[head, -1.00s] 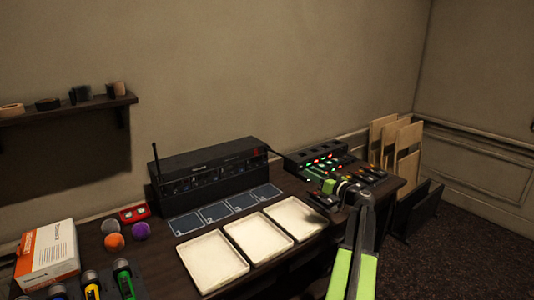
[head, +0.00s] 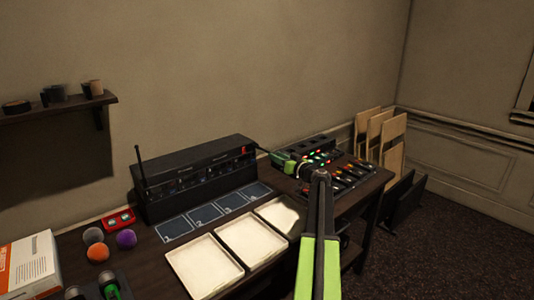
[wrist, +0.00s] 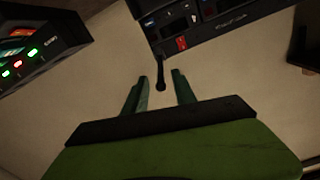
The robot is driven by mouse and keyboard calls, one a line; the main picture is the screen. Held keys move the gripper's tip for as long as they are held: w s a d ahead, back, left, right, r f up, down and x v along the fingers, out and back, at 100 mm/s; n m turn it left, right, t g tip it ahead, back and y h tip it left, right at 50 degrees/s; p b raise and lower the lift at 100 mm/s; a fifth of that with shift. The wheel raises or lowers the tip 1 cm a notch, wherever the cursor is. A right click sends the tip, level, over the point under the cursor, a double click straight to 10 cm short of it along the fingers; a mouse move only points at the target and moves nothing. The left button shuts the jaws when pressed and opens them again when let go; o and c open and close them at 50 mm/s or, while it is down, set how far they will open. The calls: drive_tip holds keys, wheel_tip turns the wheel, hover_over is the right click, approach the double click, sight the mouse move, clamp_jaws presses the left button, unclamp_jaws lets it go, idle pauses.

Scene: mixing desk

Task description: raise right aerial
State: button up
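The black receiver (head: 195,180) stands at the back of the desk. Its left aerial (head: 141,166) stands upright at its left end. The right aerial (head: 262,149) sticks out sideways from its right end, low and roughly level. In the wrist view, this aerial (wrist: 157,60) is a thin black rod with a rounded tip. My gripper (head: 274,154) is just right of the receiver, above the mixer's back left corner. In the wrist view my gripper (wrist: 161,86) is open, with the aerial's tip between its two fingers and a gap on both sides.
The mixer (head: 325,170), with lit buttons, is right of the receiver and close to my gripper. Pale trays (head: 203,267) and dark numbered squares (head: 174,229) lie in front. A shelf (head: 60,107) hangs at the left. Wooden panels (head: 392,143) stand at the right.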

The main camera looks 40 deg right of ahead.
sight(268, 152)
drive_tip(key=w, duration=0.6)
drive_tip(key=shift+w+d, duration=0.1)
drive_tip(key=shift+d, duration=0.15)
clamp_jaws()
idle(1.1)
